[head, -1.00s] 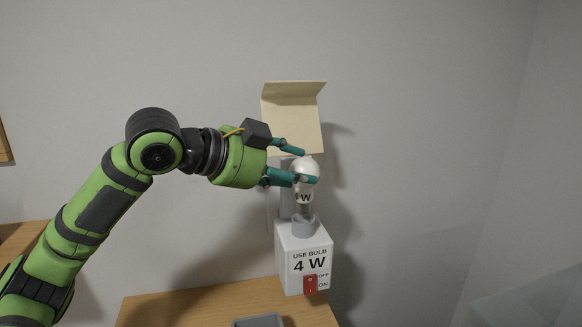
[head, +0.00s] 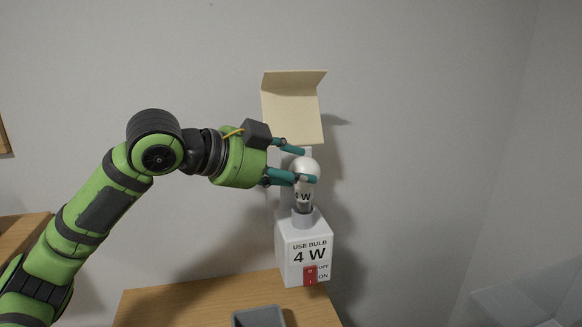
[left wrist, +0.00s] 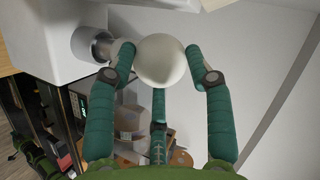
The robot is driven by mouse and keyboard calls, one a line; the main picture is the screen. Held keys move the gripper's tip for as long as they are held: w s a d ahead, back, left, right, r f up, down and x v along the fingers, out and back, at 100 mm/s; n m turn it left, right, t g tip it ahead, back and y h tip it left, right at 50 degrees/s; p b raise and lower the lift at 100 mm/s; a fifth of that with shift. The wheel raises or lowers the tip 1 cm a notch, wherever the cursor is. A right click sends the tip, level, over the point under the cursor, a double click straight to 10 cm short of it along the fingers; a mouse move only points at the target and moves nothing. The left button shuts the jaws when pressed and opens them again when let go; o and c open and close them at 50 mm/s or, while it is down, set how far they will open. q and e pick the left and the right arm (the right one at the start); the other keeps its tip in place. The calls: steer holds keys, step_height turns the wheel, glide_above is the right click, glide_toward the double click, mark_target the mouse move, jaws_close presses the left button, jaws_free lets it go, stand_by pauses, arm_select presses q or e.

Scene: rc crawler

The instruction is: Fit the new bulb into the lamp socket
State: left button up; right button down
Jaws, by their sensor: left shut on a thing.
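My left gripper (head: 308,166) is shut on the white round bulb (head: 306,168), its teal fingers around the glass. The bulb is upright, its neck marked with a W; the figure before it is partly cut off. In the left wrist view the bulb (left wrist: 161,60) sits between the fingers, its metal base pointing at the grey socket (left wrist: 86,44). The base end is at or inside the socket (head: 305,219); I cannot tell how deep. The white lamp box (head: 291,262) under the socket reads "USE BULB 4 W". My right gripper is not in view.
A red switch (head: 310,275) marked OFF and ON is on the box front. A cream shade panel (head: 292,108) stands behind and above the bulb. The box is on a wooden table (head: 190,305), with a grey tray (head: 258,317) at the front. A wall is close behind.

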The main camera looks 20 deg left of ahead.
arm_select(q)
steer(key=shift+f+b, duration=0.45)
steer(key=shift+f, duration=0.45)
steer(key=o, duration=1.1)
steer(key=shift+c, duration=0.2)
steer(key=v, duration=1.2)
